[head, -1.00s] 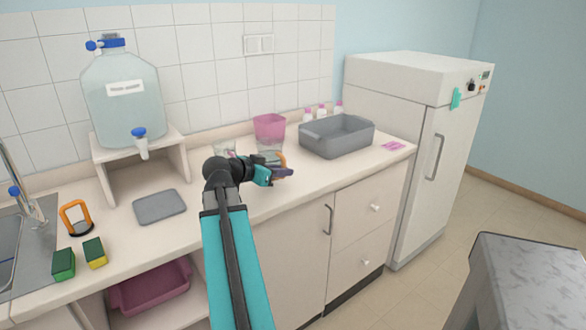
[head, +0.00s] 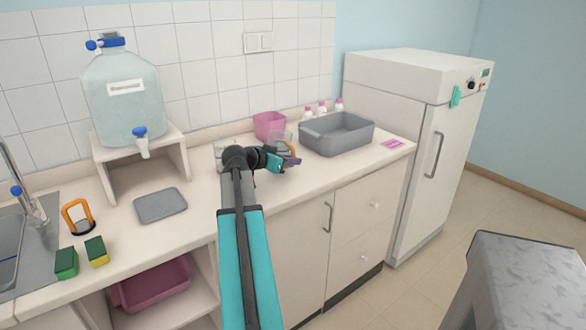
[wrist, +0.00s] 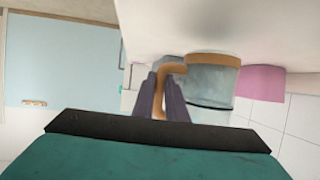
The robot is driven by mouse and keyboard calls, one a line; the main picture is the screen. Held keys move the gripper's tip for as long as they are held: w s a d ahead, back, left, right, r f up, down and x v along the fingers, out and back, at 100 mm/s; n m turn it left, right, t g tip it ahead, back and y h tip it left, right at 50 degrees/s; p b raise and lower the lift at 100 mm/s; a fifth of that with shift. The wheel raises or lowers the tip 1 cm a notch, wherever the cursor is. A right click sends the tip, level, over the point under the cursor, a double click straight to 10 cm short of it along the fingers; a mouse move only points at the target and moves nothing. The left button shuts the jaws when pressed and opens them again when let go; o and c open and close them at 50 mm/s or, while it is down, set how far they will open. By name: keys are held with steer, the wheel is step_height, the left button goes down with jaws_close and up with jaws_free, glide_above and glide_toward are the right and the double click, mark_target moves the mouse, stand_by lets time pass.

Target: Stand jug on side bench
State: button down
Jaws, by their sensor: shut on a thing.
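The jug (head: 281,137) is clear with a brown-orange handle, and my arm partly hides it in the head view. It is over the back counter, in front of the pink bin. My gripper (head: 292,162) is shut on the jug's handle. In the wrist view, which is upside down, the handle (wrist: 172,72) lies between the two fingers and the jug (wrist: 210,85) shows a brown base band and a dark line. I cannot tell whether its base touches the counter. A bench with a grey speckled top (head: 535,265) stands at the lower right, its top bare where visible.
A grey basin (head: 338,145), the pink bin (head: 268,124) and several pink-capped bottles (head: 322,107) crowd the jug. A clear vessel (head: 222,152) is partly behind my arm. A white fridge-like cabinet (head: 430,150) stands right of the counter. Floor shows between counter and bench.

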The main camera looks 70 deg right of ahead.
steer(key=shift+r, duration=0.1)
steer(key=shift+d, duration=0.85)
steer(key=shift+a+f+p, duration=0.15)
steer(key=shift+f+p, duration=0.3)
steer(key=shift+f, duration=1.4)
steer(key=shift+f, duration=0.1)
steer(key=c, duration=1.8)
jaws_free()
steer(key=shift+o, duration=0.2)
steer(key=shift+w+a, duration=0.1)
steer(key=shift+a, duration=0.25)
steer(key=b+v, duration=0.1)
steer(key=v, duration=1)
steer(key=shift+r, duration=0.4)
steer(key=shift+a, duration=0.1)
